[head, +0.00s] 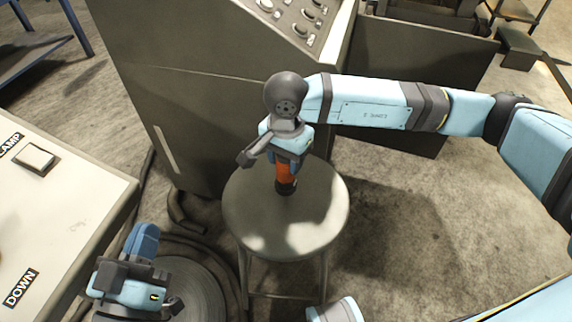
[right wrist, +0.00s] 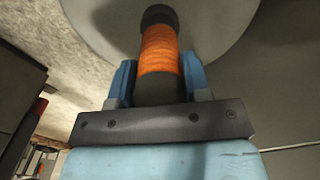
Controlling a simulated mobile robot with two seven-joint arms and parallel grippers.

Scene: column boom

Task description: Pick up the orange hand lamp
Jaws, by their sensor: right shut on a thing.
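The orange hand lamp (head: 286,173) is upright above the round stool (head: 270,232), its dark end over the seat. I cannot tell if it touches the seat. My right gripper (head: 289,158) comes down from above and is shut on the lamp. In the right wrist view the ribbed orange lamp body (right wrist: 159,48) lies between the two blue fingers (right wrist: 159,80). The lamp's upper part is hidden by the gripper in the head view. My left gripper (head: 140,262) is at the lower left, away from the lamp; its jaw opening is unclear.
A grey console (head: 200,80) with a button panel (head: 300,14) stands behind the stool. A pale control box (head: 60,215) with a DOWN label is at the left. Dark cables (head: 187,215) lie left of the stool. Floor (head: 420,225) to its right is open.

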